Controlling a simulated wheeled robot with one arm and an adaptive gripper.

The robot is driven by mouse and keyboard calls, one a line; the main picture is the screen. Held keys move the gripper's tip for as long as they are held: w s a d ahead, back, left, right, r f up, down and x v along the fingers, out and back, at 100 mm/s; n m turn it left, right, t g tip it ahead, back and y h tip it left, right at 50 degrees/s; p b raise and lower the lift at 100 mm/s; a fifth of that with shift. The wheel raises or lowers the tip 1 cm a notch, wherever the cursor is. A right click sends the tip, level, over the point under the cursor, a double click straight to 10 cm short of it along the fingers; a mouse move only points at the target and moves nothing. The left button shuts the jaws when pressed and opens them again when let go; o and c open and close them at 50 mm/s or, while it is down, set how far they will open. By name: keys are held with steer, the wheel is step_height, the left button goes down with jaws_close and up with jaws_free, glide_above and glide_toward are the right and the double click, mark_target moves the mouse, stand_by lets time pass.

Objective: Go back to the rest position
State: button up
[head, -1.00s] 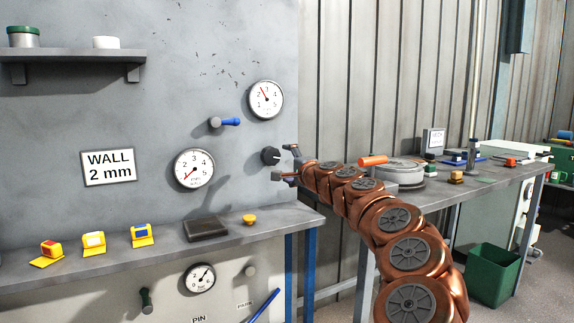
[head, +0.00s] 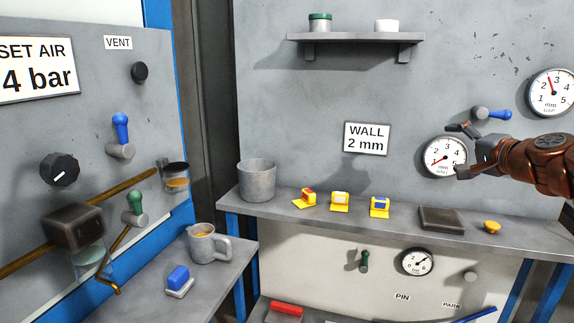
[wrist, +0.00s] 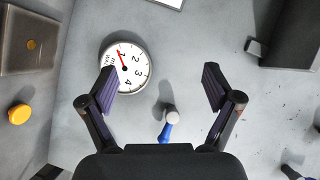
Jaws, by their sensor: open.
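My gripper (head: 461,150) is at the right of the head view, in front of the grey wall panel. Its two fingers are spread apart. In the wrist view the open gripper (wrist: 160,88) has nothing between its fingertips. A round white gauge (head: 445,157) lies behind the fingers in the head view and shows beyond the left finger in the wrist view (wrist: 125,68). A blue-handled lever (head: 492,114) is just above the gripper in the head view. My copper-coloured arm runs off the right edge.
A shelf below holds a grey cup (head: 257,180), several yellow clip-like pieces (head: 340,201), a dark flat block (head: 440,218) and a yellow knob (head: 492,227). At left, a panel with a black dial (head: 60,169) stands above a bench with a mug (head: 209,243).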

steer(key=s+a+n+g+y+p, duration=0.2)
steer(key=a+n, duration=0.1)
steer(key=a, duration=0.5)
steer(key=s+a+n+g+y+p, duration=0.1)
steer(key=s+a+n+g+p, duration=0.15)
steer(key=a, duration=0.55)
steer(key=s+a+f+n+g+p, duration=0.4)
steer(key=s+a+f+g+p, duration=0.1)
steer(key=s+a, duration=0.55)
steer(key=s+d+f+n+g+h+p, duration=0.1)
steer(key=s+f+g+h+p, duration=0.1)
steer(key=s, duration=0.7)
steer(key=s+d+f+n+g+h+p, duration=0.1)
steer(key=s+d+f+g+h+p, duration=0.1)
steer(key=s, duration=0.7)
steer(key=s+d+f+n+g+h+p, duration=0.1)
steer(key=s+g+p, duration=0.3)
steer(key=s, duration=0.5)
steer(key=shift+d+f+h+p, duration=0.4)
steer(key=shift+f+p, duration=0.3)
steer(key=shift+f, duration=0.2)
steer(key=shift+s, duration=0.1)
